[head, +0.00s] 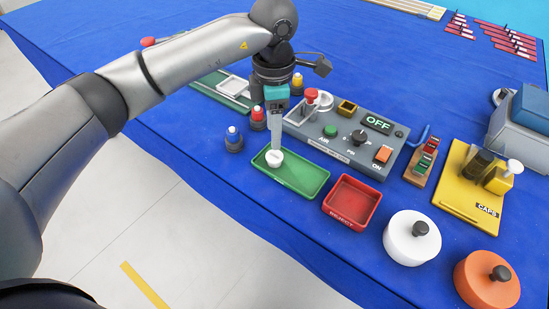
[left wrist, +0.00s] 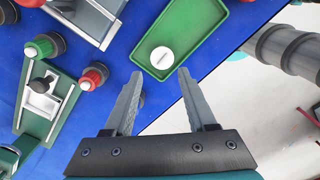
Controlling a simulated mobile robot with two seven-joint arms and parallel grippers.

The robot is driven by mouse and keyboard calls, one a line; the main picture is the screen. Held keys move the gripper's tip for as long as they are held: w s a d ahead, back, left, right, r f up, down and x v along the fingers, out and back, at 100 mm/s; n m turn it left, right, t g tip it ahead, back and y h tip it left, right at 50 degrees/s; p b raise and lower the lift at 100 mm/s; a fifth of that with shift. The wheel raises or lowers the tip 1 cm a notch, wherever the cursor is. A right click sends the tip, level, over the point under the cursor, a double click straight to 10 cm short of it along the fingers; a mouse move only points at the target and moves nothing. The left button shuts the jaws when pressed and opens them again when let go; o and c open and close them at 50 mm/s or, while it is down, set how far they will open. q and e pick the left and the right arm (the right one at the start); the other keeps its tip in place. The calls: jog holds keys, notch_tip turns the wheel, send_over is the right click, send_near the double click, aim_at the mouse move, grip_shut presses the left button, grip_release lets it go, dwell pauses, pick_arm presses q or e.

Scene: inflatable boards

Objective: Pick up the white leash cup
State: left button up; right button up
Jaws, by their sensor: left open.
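The white leash cup (head: 275,158) is a small round white piece at the left end of the green tray (head: 305,179). In the left wrist view the cup (left wrist: 162,57) lies in the corner of the tray (left wrist: 212,22) nearest the fingers, with a thin line across its face. My left gripper (head: 277,146) points down over the cup. In the left wrist view its two fingers (left wrist: 160,73) are apart, with nothing between them, and the cup shows just beyond their tips. I cannot tell the exact height gap. My right gripper is not in view.
A red reject tray (head: 352,203) stands right of the green tray. A grey control panel (head: 340,140) is behind them. Knobbed bottles (head: 234,140) stand close at left. White (head: 411,238) and orange (head: 487,280) round pots are at the front right.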

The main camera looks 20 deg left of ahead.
aim_at(275, 156)
pick_arm(q)
notch_tip(275, 156, down, 8)
jog(key=shift+s+d+r, duration=0.1)
jog(key=shift+s+r, duration=0.05)
jog(key=shift+r, duration=0.05)
dwell(0.3)
grip_shut()
dwell(0.3)
